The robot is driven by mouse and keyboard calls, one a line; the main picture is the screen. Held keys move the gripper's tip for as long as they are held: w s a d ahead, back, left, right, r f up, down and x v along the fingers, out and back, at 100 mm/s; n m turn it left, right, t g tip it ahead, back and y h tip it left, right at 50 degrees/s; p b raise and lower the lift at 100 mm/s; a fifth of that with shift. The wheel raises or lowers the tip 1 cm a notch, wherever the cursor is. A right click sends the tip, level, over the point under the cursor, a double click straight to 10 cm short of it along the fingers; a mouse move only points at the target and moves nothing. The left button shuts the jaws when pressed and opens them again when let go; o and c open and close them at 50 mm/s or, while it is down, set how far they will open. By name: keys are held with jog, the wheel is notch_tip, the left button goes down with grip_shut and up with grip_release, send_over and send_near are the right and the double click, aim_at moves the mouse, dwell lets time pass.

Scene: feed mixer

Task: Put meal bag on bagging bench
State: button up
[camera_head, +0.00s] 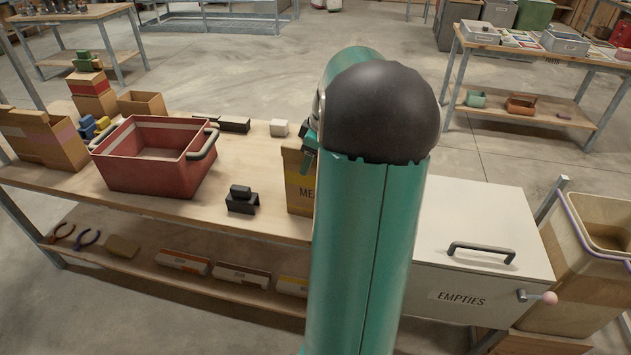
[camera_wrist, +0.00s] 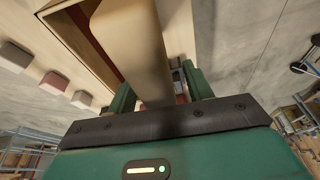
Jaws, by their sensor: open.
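A wooden bench (camera_head: 265,170) stands in front of me in the head view; I cannot tell if it is the bagging bench. A tan box or bag with lettering starting "ME" (camera_head: 300,193) stands on it, mostly hidden by my arm. In the wrist view, a tan, round-edged piece (camera_wrist: 133,42) reaches down between the fingers of my gripper (camera_wrist: 158,90), which is open. I cannot tell whether this piece is the meal bag. An open tan box (camera_wrist: 62,18) lies beside it.
A red crate (camera_head: 150,175), a black block (camera_head: 241,203) and a small white block (camera_head: 279,128) are on the bench. A white "EMPTIES" bin (camera_head: 480,225) stands to the right. Another table (camera_head: 520,55) is at the back right, with open floor between.

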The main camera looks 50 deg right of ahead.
jog(key=shift+f, duration=0.1)
jog(key=shift+c, duration=0.2)
grip_shut()
